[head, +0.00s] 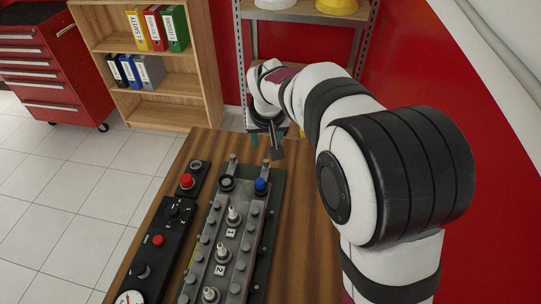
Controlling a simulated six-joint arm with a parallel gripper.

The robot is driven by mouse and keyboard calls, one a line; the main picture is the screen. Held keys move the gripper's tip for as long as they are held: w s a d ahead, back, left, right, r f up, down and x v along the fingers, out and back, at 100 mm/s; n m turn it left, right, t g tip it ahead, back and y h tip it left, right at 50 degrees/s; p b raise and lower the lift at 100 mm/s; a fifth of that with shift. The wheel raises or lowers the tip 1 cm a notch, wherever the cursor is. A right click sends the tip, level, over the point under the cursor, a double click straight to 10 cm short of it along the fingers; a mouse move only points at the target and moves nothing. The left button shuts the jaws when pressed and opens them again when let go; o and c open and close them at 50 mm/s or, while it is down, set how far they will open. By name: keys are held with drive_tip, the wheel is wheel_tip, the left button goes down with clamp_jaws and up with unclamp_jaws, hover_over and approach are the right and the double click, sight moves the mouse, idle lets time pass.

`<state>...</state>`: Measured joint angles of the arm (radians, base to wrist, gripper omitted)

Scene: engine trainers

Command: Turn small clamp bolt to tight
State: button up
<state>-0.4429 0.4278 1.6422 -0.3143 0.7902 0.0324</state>
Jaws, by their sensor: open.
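The engine trainer (222,243) is a long grey metal block on a dark green base on the table. Several bolts line both its sides, and white plugs with number tags stand along its middle. A black ring (227,183) and a blue cap (261,186) sit near its far end, with two small upright posts beyond them. I cannot tell which part is the small clamp bolt. My gripper (276,152) is just beyond the far end, close to the right post (266,166). It is open and points down; its fingers are small and partly dark, and no held object shows.
A black control panel (158,245) with a red button and a gauge lies left of the trainer. A small box with a red button (187,181) stands beyond it. The wooden table (205,148) is bare at its far left. A bookshelf and red tool cabinet stand behind.

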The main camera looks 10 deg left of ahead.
sight(266, 162)
drive_tip(key=x, duration=1.5)
drive_tip(key=shift+s+d+f, duration=0.1)
clamp_jaws()
